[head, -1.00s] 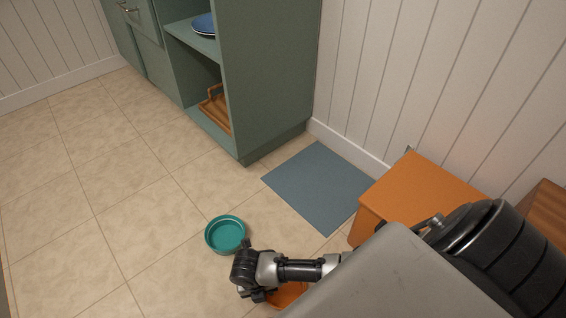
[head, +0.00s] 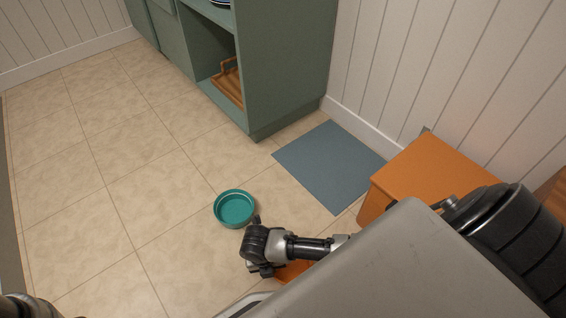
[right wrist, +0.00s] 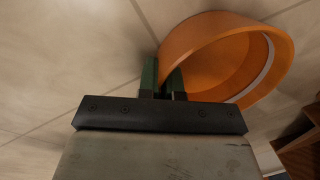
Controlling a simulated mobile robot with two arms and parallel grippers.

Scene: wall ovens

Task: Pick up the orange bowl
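The orange bowl (right wrist: 225,62) shows in the right wrist view, just past the fingertips, with part of its side at the fingers. My right gripper (right wrist: 163,78) has its two green-tipped fingers close together, one on each side of the bowl's wall, shut on it. In the head view my right gripper (head: 258,270) points down near the floor, and a strip of the orange bowl (head: 292,270) shows beside it. My arm and grey body hide the rest. Only a bit of my left arm shows at the bottom left corner; its gripper is out of view.
A teal bowl (head: 235,208) stands on the tiled floor just beyond my right gripper. A blue mat (head: 330,165) lies by the wall, next to an orange box-like piece (head: 430,172). A green cabinet (head: 285,70) holds a wooden tray (head: 229,85). The left floor is clear.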

